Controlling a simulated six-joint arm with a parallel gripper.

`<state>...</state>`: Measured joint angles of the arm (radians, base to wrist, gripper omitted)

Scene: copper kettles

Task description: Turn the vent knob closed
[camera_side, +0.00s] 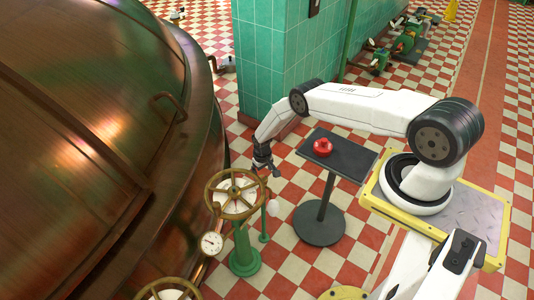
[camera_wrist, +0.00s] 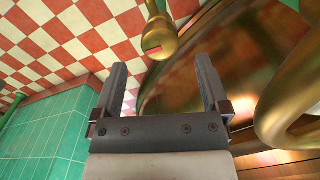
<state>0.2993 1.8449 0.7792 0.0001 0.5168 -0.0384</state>
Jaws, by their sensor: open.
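A red knob-like piece (camera_side: 323,146) sits on the black top of a pedestal stand in the side view. A rounded brass fitting (camera_wrist: 158,40) with a small red mark shows at the top of the wrist view, beyond my fingertips and apart from them. I cannot tell which of these is the vent knob. My gripper (camera_side: 265,170) is open, with nothing seen between its fingers in the wrist view (camera_wrist: 159,72). In the side view it hangs above and right of a brass handwheel (camera_side: 209,195) on a green post, left of the pedestal stand.
A large copper kettle (camera_side: 80,130) fills the left. A round gauge (camera_side: 212,243) sits beside the green post. The black pedestal stand (camera_side: 345,163) is right of my gripper. A green tiled pillar (camera_side: 285,45) stands behind. Checkered floor lies open between post and stand.

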